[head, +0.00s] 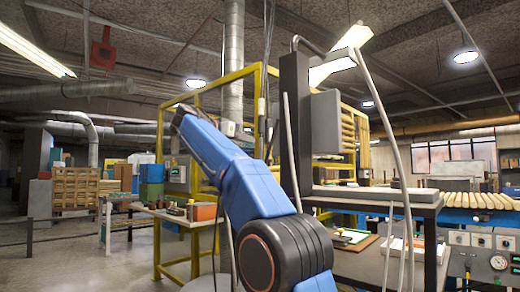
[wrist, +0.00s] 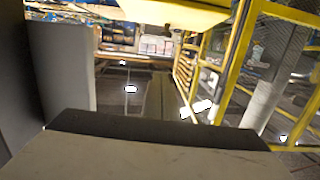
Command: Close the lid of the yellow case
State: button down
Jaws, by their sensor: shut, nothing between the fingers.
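I cannot pick out a yellow case for certain. A pale yellow surface with rounded corners (wrist: 175,12) cuts into the top of the wrist view, close to the camera. It may be part of the case, but I cannot tell, and no lid or hinge can be made out. In the head view no yellow case shows. My blue arm rises through the middle of that view and leans to the left. I see no gripper fingers in either view.
A black post (head: 295,130) with a grey box (head: 326,120) stands right of my arm, above a dark bench. An orange box (head: 203,211) sits on a table at left. A yellow frame (head: 159,190) stands behind. A grey block (wrist: 160,150) fills the lower wrist view.

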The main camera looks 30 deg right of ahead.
jog(key=x, duration=0.9)
jog(key=shift+d+f, duration=0.1)
jog(key=shift+d, duration=0.2)
jog(key=shift+w+d+f, duration=0.1)
jog(key=shift+d+f, duration=0.05)
jog(key=shift+f, duration=1.8)
jog(key=shift+w+d+f, duration=0.2)
jog(key=shift+d+f, duration=0.3)
jog(key=shift+f, duration=0.1)
jog(key=shift+r, duration=0.15)
